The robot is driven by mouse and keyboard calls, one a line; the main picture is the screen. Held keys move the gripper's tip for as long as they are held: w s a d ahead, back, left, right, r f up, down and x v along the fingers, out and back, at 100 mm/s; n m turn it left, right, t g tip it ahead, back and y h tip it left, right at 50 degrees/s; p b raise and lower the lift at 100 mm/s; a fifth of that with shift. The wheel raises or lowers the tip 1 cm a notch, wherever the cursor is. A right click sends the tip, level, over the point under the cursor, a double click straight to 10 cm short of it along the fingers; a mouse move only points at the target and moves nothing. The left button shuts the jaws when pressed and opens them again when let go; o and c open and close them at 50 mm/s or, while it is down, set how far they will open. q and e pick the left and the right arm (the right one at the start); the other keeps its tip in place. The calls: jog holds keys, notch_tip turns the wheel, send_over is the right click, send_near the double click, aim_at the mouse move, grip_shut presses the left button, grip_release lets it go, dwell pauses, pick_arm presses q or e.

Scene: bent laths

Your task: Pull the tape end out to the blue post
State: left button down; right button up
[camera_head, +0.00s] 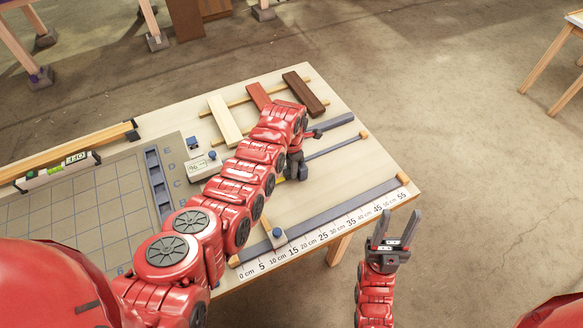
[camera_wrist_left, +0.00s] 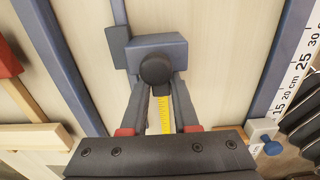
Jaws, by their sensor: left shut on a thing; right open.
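My left gripper (camera_head: 297,165) is over the right part of the table; its fingers (camera_wrist_left: 159,90) are shut on a dark round knob (camera_wrist_left: 156,68) on a blue-grey block (camera_wrist_left: 160,45). Yellow measuring tape (camera_wrist_left: 165,114) shows between the fingers, running back from the knob. A thin blue-grey rail (camera_head: 337,145) leads from there toward the right table edge. A small blue-topped peg (camera_head: 277,232) stands near the front rail, also in the left wrist view (camera_wrist_left: 273,147); I cannot tell whether it is the blue post. My right gripper (camera_head: 397,230) is open and empty, off the table's front right edge.
Long blue-grey rails (camera_head: 330,215) flank the thin rail, with a white centimetre scale (camera_head: 322,238) along the front. Cream (camera_head: 224,120) and dark brown (camera_head: 305,93) laths lie at the back. A gridded board (camera_head: 105,200) is at left.

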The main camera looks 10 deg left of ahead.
dwell(0.4)
pick_arm(q)
jog(key=shift+f+b, duration=0.15)
jog(key=shift+b, duration=0.35)
jog(key=shift+s+a, duration=0.1)
jog(key=shift+a, duration=0.05)
jog(key=shift+r, duration=0.2)
jog(key=c, duration=0.6)
grip_release()
jog(key=shift+c, duration=0.2)
